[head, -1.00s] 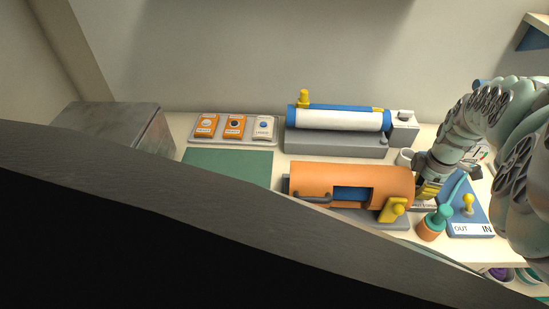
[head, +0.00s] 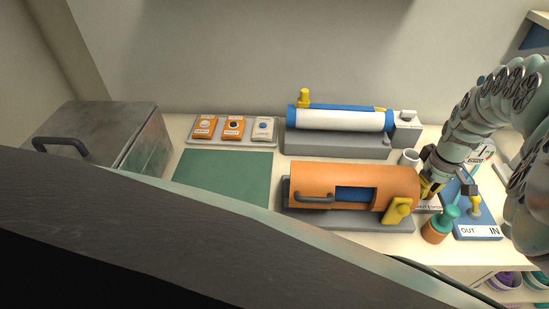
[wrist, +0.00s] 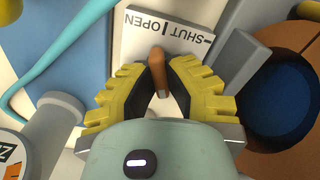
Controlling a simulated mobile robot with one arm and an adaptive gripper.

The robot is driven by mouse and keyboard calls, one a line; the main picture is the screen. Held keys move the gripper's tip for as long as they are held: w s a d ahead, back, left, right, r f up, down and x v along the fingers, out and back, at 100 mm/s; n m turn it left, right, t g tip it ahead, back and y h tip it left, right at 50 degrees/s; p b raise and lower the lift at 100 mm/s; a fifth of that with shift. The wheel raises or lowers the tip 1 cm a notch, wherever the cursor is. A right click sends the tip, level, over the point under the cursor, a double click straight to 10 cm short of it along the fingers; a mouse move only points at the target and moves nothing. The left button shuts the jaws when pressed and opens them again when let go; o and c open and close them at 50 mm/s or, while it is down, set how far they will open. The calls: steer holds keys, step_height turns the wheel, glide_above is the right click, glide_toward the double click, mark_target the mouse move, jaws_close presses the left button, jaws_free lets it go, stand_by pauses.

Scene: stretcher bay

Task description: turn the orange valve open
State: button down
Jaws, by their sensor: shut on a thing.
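The orange valve handle (wrist: 157,72) shows in the wrist view as a slim lever between my finger pads. Its far end lies near the line on a white label plate (wrist: 172,35) marked SHUT and OPEN, whose lettering appears upside down. My gripper (wrist: 158,93) is shut on the handle, with its yellow ribbed fingers on either side. In the head view my gripper (head: 429,187) is at the right end of a large orange cylinder (head: 315,180). The handle is hidden there by the fingers.
A blue IN/OUT plate (head: 488,228) with a yellow lever (head: 476,203) and a green-topped orange knob (head: 437,231) stand close to my gripper. A white cup (head: 409,157) is just behind. A blue-and-white cylinder (head: 345,119) lies at the back. The green mat (head: 225,178) is clear.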

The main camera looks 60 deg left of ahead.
steer(key=m+b, duration=0.1)
steer(key=m, duration=0.3)
steer(key=shift+m, duration=0.4)
stand_by(0.4)
steer(key=c, duration=1)
jaws_free()
steer(key=shift+r, duration=3.75)
